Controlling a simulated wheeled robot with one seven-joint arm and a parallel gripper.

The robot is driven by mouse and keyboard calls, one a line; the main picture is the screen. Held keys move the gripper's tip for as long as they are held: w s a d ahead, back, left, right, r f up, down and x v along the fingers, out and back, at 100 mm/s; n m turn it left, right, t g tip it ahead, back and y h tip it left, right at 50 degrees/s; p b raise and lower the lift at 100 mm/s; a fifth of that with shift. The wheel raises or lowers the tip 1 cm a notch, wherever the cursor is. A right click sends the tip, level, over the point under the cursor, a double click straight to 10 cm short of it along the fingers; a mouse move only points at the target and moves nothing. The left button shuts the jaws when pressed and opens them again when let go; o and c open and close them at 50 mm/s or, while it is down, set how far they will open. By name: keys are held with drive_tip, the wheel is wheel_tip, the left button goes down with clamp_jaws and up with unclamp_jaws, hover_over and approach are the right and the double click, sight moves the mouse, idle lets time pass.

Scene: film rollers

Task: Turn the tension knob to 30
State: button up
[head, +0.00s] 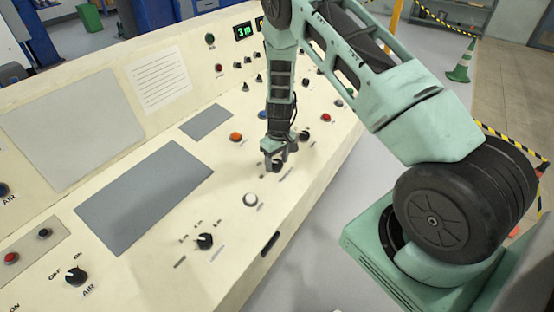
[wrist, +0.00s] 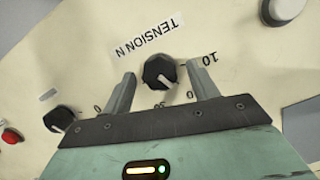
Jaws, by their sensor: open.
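The black tension knob (wrist: 160,72) is on the cream panel in the wrist view, beside the upside-down label TENSION N (wrist: 149,40). A pale pointer mark shows on the knob's lower part, toward my gripper. The scale shows a 10 (wrist: 205,58) to the right; the digits lower down are partly covered, and one looks like 30 (wrist: 159,105). My gripper (wrist: 161,74) is open, with one finger on each side of the knob; I cannot tell whether they touch it. In the head view my gripper (head: 274,158) points down at the panel and mostly hides the knob.
A second black knob (wrist: 59,118) and a red button (wrist: 11,135) lie to the left in the wrist view; a white button (wrist: 287,8) is upper right. In the head view, an orange button (head: 236,137) and another knob (head: 205,241) stand near my gripper.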

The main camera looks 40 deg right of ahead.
drive_tip(key=c, duration=1)
drive_tip(key=shift+m, duration=0.3)
drive_tip(key=shift+d+f+m+b, duration=0.1)
drive_tip(key=shift+f+m+b, duration=0.05)
drive_tip(key=shift+m+b, duration=0.75)
drive_tip(key=shift+d+m+y+b, duration=0.1)
drive_tip(key=shift+m+y+b, duration=0.4)
drive_tip(key=shift+m+b, duration=0.55)
drive_tip(key=shift+m+t+y+b, duration=0.4)
drive_tip(key=shift+m+b, duration=0.85)
drive_tip(key=shift+m, duration=1.3)
